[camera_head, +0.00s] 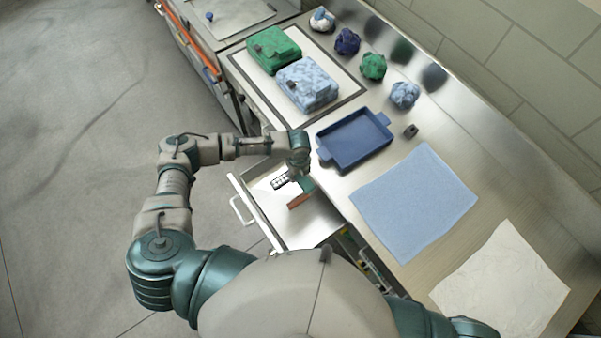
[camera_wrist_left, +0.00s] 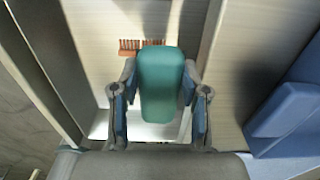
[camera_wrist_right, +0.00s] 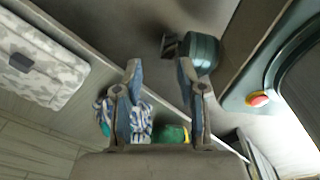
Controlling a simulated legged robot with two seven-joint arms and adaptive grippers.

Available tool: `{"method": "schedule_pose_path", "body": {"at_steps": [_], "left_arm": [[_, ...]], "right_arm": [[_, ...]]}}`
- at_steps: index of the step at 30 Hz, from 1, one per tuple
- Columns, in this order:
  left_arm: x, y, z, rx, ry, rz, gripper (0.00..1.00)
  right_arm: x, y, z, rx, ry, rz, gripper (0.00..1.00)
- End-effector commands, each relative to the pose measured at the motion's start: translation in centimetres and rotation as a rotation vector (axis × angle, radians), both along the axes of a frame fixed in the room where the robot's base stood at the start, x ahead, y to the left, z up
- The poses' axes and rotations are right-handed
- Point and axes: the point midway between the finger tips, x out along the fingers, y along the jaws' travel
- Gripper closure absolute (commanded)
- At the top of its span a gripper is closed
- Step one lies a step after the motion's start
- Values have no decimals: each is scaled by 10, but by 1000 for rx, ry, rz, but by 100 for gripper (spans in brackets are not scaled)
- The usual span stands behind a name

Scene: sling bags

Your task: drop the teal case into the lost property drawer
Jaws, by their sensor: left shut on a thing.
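My left gripper (camera_head: 302,172) is over the open drawer (camera_head: 322,229) and is shut on the teal case (camera_wrist_left: 162,85). In the left wrist view the case sits upright between the two fingers (camera_wrist_left: 160,100), with the drawer's pale floor behind it. In the head view only a small part of the case (camera_head: 307,185) shows below the gripper. The drawer's white handle (camera_head: 238,211) faces the floor side. My right gripper (camera_wrist_right: 159,75) shows in the right wrist view with its fingers apart and nothing between the tips.
On the counter are a blue tray (camera_head: 355,139), a blue cloth (camera_head: 414,203), a white cloth (camera_head: 508,285), a green bag (camera_head: 273,48) and a pale blue bag (camera_head: 307,84).

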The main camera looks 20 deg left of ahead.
Motion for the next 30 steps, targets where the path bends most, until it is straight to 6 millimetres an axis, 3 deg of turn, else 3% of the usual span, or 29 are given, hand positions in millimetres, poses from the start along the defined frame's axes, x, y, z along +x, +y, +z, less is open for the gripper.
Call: {"method": "schedule_pose_path", "body": {"at_steps": [1,4,9,14,15,18,30], "left_arm": [[0,0,-11,0,-1,0,90],[0,-1,-18,1,-1,0,90],[0,-2,-19,1,-1,0,90],[0,-3,-17,2,-1,0,90],[0,-3,-17,2,-1,0,48],[0,-3,-18,0,-1,0,26],[4,-5,-12,-4,-8,1,26]], "right_arm": [[0,1,-13,1,0,0,60],[-1,6,-21,7,1,-1,60],[-1,19,-24,23,1,-3,60],[-1,20,-22,24,1,-2,60],[-1,18,-22,22,1,-1,60],[0,14,-22,17,0,0,60],[0,9,-22,13,-1,-1,60]]}}
